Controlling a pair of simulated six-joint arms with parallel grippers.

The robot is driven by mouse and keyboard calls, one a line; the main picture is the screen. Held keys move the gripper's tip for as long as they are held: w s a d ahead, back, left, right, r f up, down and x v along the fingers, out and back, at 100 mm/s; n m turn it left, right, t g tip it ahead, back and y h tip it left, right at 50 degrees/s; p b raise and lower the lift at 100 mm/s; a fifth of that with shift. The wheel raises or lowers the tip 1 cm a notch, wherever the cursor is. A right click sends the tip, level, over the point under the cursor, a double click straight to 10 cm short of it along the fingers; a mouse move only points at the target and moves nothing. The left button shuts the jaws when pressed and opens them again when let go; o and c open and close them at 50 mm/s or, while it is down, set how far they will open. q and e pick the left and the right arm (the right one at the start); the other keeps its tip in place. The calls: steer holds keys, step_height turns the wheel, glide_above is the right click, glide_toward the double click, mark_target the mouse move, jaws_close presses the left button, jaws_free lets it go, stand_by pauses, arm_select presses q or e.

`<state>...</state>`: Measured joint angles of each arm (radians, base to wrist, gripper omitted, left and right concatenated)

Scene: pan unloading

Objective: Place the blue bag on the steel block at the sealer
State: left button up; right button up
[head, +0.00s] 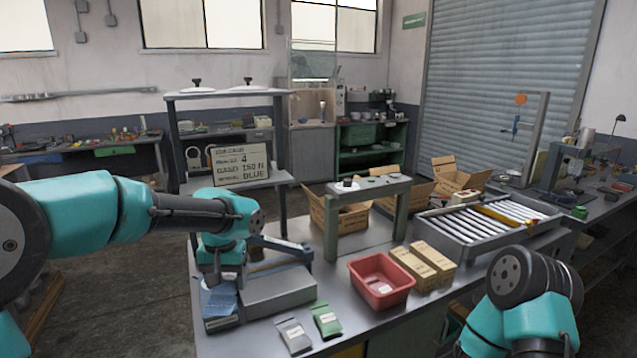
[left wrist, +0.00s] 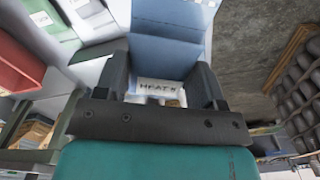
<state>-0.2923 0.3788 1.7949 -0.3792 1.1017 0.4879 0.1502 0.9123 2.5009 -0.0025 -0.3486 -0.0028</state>
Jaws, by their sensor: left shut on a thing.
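The blue bag (head: 220,302) hangs below my left gripper (head: 222,282) at the left end of the grey sealer (head: 280,290). My left gripper is shut on the bag's upper part. In the left wrist view the blue bag (left wrist: 170,35) stretches away between the two fingers (left wrist: 160,85), with a white label reading "HEAT" between them. The bag's lower edge is close over a dark steel block (head: 222,324) at the sealer's front left; I cannot tell whether they touch. My right arm shows at lower right, but its gripper is out of view.
A grey bag (head: 294,336) and a green bag (head: 326,320) lie in front of the sealer. A red tray (head: 382,296), brown cartons (head: 424,264) and a roller rack (head: 490,222) stand to the right. A shelf with a sign (head: 242,166) stands behind.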

mark_target(235, 288)
arm_select(q)
steer(key=shift+d+f, duration=0.1)
steer(key=m, duration=0.2)
steer(key=s+d+f+m, duration=0.1)
steer(key=m, duration=0.4)
steer(key=shift+s+d+f, duration=0.25)
steer(key=shift+d+f, duration=0.05)
steer(key=m, duration=0.3)
steer(key=s+d+f+m, duration=0.2)
steer(key=s+f+m, duration=0.1)
steer(key=m, duration=0.8)
steer(key=s+d+f+m, duration=0.2)
steer(key=m, duration=0.8)
steer(key=shift+s+d+f, duration=0.2)
steer(key=shift+s+d, duration=0.1)
steer(key=shift+s, duration=0.05)
steer(key=w+a+f, duration=0.1)
steer(key=w+a, duration=0.3)
steer(key=w, duration=1)
steer(key=shift+w+a+f, duration=0.15)
steer(key=shift+w+f, duration=0.05)
steer(key=shift+w, duration=0.05)
steer(key=shift+w, duration=0.1)
